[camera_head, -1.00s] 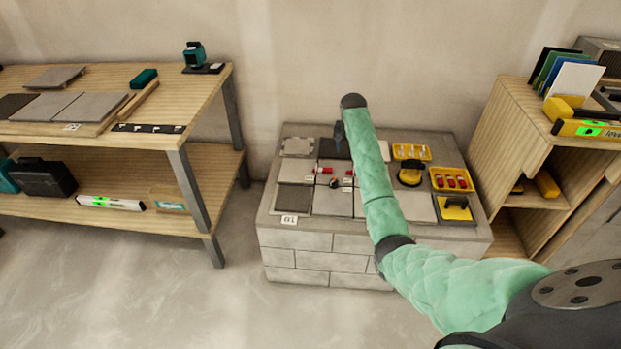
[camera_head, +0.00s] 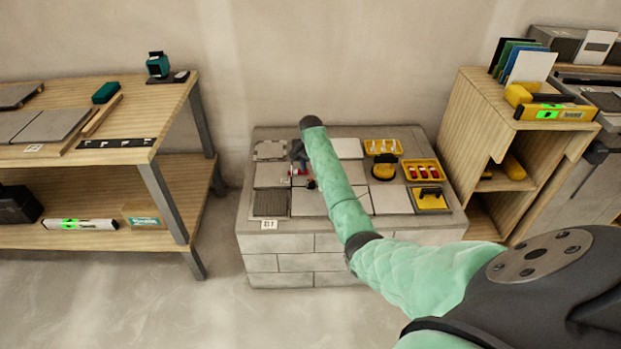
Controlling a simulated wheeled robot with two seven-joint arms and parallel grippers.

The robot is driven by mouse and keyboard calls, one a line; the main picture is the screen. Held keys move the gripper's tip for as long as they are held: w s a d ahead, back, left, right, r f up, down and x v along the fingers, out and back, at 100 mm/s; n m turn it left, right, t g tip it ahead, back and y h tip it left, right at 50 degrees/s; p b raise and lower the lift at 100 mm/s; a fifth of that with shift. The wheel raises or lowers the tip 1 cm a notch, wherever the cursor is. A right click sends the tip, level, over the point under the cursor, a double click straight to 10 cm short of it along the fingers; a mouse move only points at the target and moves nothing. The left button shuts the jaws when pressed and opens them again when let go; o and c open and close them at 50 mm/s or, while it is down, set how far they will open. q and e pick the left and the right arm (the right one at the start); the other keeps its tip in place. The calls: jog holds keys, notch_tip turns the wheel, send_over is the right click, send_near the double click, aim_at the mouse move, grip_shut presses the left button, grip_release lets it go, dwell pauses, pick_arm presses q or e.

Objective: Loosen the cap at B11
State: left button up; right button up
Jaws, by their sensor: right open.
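The block-built bench (camera_head: 290,242) carries grey tiles in rows. A small red cap (camera_head: 299,171) stands at the joints between tiles, and a dark and red piece (camera_head: 311,184) is just in front of it, partly hidden by my right arm. I cannot read which label belongs to B11. My right gripper (camera_head: 299,158) is open, dark and small in view, pointing down just behind or above the red cap. I cannot tell whether it touches the cap. My green right forearm hides tiles in the middle. My left gripper is not in view.
Yellow trays (camera_head: 423,171) with red and white parts, a suction lifter (camera_head: 384,167) and a yellow tool (camera_head: 430,200) lie on the bench's right. A wooden table (camera_head: 130,150) stands left, a wooden shelf (camera_head: 470,125) right. Clear floor lies in front.

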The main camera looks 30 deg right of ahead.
aim_at(311, 182)
jog(key=shift+f, duration=2.15)
jog(key=c, duration=1)
